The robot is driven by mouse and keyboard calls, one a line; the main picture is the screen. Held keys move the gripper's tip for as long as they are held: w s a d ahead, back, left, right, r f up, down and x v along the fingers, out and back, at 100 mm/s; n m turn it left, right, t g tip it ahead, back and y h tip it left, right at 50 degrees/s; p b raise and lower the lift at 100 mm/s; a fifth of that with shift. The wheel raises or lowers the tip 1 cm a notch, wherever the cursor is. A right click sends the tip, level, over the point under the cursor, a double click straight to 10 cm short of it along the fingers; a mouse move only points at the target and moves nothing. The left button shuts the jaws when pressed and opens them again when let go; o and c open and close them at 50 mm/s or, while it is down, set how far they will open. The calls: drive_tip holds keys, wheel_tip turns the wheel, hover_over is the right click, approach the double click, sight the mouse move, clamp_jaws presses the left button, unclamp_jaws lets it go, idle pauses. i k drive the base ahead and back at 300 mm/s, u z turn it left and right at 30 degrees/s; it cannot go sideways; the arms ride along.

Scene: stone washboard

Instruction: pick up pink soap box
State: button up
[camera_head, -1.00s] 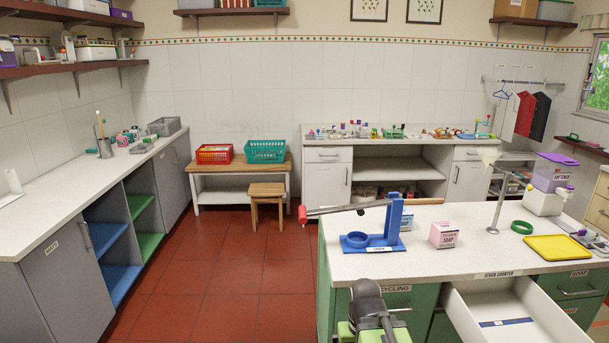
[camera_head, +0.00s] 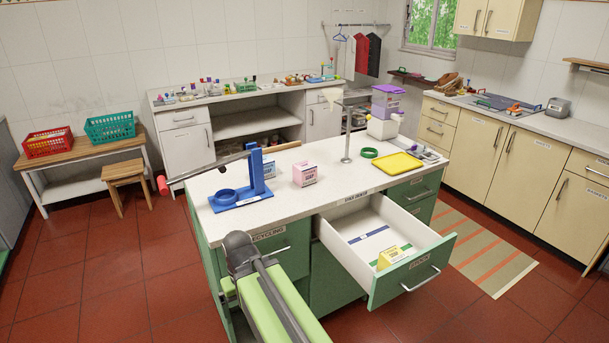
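The pink soap box (camera_head: 305,173) is a small pink and white carton. It stands upright on the white top of the green counter, just right of a blue stand with a ring. My arm (camera_head: 262,283) comes up from the bottom of the picture in front of the counter, in green and dark grey. Its grey end is near the counter's front left edge, well short of the pink box. My gripper's fingers cannot be made out, so I cannot tell whether they are open or shut.
The blue stand (camera_head: 258,172) is left of the box, with a bluish box partly hidden behind it. A metal post (camera_head: 347,135), green ring (camera_head: 370,152) and yellow tray (camera_head: 397,163) are to the right. An open drawer (camera_head: 350,222) juts out in front, holding a yellow box (camera_head: 388,259).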

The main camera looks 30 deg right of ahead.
sight(304, 173)
drive_tip(key=z, duration=0.25)
drive_tip(key=k, duration=0.1)
drive_tip(key=u, duration=3.1)
drive_tip(key=k, duration=0.8)
drive_tip(key=z, duration=2)
drive_tip(key=i, duration=1.05)
